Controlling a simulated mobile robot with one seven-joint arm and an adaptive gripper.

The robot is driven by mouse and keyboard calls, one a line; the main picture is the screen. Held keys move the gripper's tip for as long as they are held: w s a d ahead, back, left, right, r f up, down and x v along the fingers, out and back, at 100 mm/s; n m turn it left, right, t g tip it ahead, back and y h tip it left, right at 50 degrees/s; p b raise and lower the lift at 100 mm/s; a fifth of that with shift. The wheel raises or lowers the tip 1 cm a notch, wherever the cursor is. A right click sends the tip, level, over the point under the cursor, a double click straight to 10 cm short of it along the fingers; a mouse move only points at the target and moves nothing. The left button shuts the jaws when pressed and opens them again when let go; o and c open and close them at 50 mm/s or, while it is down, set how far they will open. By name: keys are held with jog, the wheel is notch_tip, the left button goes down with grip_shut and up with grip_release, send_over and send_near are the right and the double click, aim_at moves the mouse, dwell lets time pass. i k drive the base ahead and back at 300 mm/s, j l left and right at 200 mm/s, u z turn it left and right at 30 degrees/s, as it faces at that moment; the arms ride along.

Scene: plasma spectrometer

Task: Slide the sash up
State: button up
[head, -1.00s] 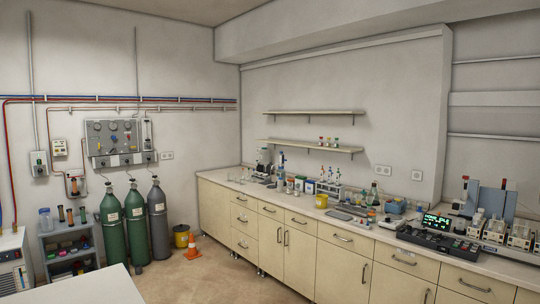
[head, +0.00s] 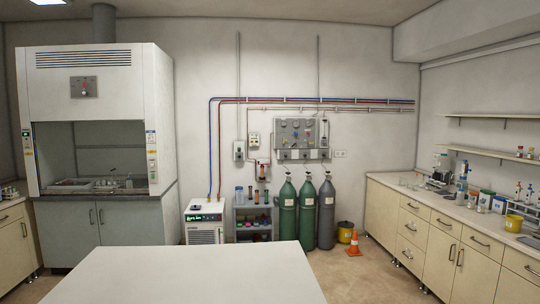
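The fume hood (head: 85,62) stands at the left in the head view, a tall white cabinet on grey base doors. Its front opening (head: 110,150) shows a grey interior with a tray and small vessels on the worktop. The sash itself is hard to make out at this distance; I cannot tell how high its lower edge stands. My gripper is not in view.
A white table (head: 200,275) fills the front centre, between me and the hood. A white chiller unit (head: 205,222), a small shelf cart (head: 255,222) and gas cylinders (head: 307,212) line the back wall. An orange cone (head: 355,244) and a bench (head: 420,235) are at right.

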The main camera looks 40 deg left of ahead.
aim_at(140, 190)
jog(key=u, duration=2.35)
jog(key=i+j+u, duration=0.15)
jog(key=i+u, duration=0.45)
jog(key=i, duration=0.2)
jog(key=i+j+u, duration=0.1)
jog(key=i+u, duration=0.65)
jog(key=i, duration=0.2)
jog(key=i+u, duration=0.3)
jog(key=i, duration=0.2)
jog(key=i+u, duration=0.3)
jog(key=i, duration=0.25)
jog(key=i+j+z, duration=0.1)
jog(key=i+z, duration=0.2)
jog(key=i, duration=0.8)
jog(key=i+z, duration=0.9)
jog(key=k+j, duration=0.05)
